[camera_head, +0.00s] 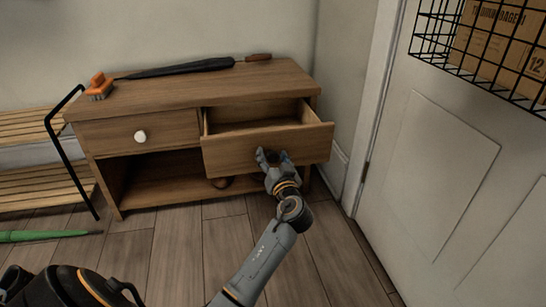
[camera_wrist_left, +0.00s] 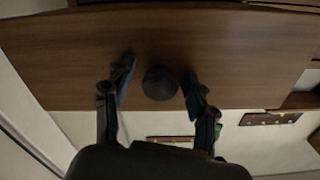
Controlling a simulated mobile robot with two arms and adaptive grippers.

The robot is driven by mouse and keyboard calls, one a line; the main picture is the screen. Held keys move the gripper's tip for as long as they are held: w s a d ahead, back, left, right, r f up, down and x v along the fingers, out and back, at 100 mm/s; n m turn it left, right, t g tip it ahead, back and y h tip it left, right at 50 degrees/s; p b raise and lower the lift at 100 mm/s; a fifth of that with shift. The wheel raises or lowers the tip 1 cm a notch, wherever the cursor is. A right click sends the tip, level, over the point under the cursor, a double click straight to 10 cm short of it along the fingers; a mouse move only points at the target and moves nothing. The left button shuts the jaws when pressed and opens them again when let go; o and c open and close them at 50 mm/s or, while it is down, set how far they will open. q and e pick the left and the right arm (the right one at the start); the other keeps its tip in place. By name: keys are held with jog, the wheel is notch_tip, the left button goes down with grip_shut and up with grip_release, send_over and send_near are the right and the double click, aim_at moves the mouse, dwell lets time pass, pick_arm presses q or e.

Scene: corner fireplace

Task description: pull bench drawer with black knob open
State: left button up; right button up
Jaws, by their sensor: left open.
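The wooden bench (camera_head: 180,97) stands against the wall in the head view. Its right drawer (camera_head: 232,154) is pulled well out, and its inside looks empty. The left drawer (camera_head: 108,136) is closed and has a white knob (camera_head: 140,136). My left gripper (camera_head: 272,157) is at the front of the right drawer. In the left wrist view the black knob (camera_wrist_left: 160,83) sits between the two spread fingers of my left gripper (camera_wrist_left: 158,88), with a gap on each side. My right gripper is not in view.
An orange brush (camera_head: 99,87) and a long dark tool (camera_head: 180,69) with a wooden handle lie on the bench top. A slatted rack (camera_head: 30,185) stands at left. A green object (camera_head: 42,235) lies on the floor. A white door (camera_head: 440,150) is at right.

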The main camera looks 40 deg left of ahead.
pick_arm(q)
notch_tip(320, 180, up, 10)
dwell(0.5)
dwell(0.4)
